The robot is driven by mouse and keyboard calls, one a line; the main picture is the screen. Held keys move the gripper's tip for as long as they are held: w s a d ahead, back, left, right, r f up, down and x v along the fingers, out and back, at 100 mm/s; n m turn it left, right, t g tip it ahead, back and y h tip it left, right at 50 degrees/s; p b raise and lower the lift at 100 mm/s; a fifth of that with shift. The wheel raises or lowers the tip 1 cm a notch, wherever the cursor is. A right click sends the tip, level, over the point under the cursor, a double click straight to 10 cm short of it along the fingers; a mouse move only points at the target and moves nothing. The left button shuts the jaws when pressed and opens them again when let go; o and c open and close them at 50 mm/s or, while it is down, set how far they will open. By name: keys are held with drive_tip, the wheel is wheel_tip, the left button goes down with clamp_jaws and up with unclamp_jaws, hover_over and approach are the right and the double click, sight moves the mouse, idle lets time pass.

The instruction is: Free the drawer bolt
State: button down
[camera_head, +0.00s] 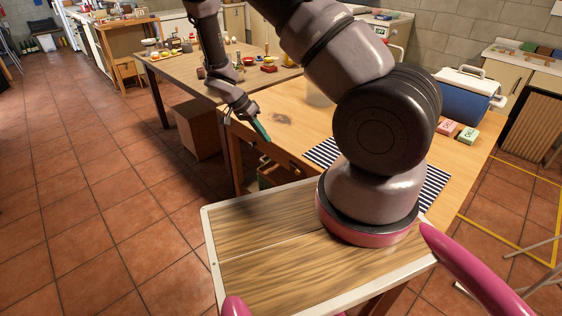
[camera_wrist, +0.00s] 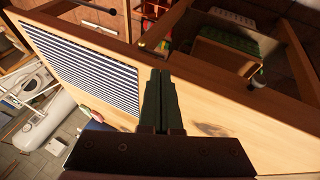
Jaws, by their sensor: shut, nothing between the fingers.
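My gripper (camera_head: 262,131) has dark green fingers and is over the front left edge of the wooden table (camera_head: 300,127). In the wrist view the fingers (camera_wrist: 160,90) lie side by side, shut and empty, with the tabletop below them. A brown drawer front (camera_head: 284,160) shows under the table edge, partly hidden by my arm and the tray. In the wrist view a brown panel with a dark handle (camera_wrist: 97,7) shows beyond the edge at the top left. I cannot make out the bolt with certainty.
A striped mat (camera_wrist: 85,62) lies on the tabletop. A blue cooler (camera_head: 465,97) and pink and green blocks (camera_head: 447,127) stand at its right. A green crate (camera_wrist: 222,45) sits below the table edge. A cardboard box (camera_head: 196,129) stands on the floor; the floor at left is clear.

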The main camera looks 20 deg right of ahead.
drive_tip(key=f, duration=0.1)
drive_tip(key=f+h, duration=0.1)
drive_tip(key=shift+w+f, duration=0.35)
drive_tip(key=shift+w, duration=0.05)
approach(289, 164)
drive_tip(key=s+f, duration=0.3)
drive_tip(key=s+d, duration=0.1)
drive_tip(key=s+d+f, duration=0.1)
drive_tip(key=s+d, duration=0.1)
drive_tip(key=shift+s, duration=0.25)
drive_tip(key=shift+d, duration=0.1)
drive_tip(key=shift+s+d, duration=0.35)
drive_tip(key=shift+s, duration=0.5)
drive_tip(key=shift+s+d, duration=0.3)
drive_tip(key=shift+s, duration=0.55)
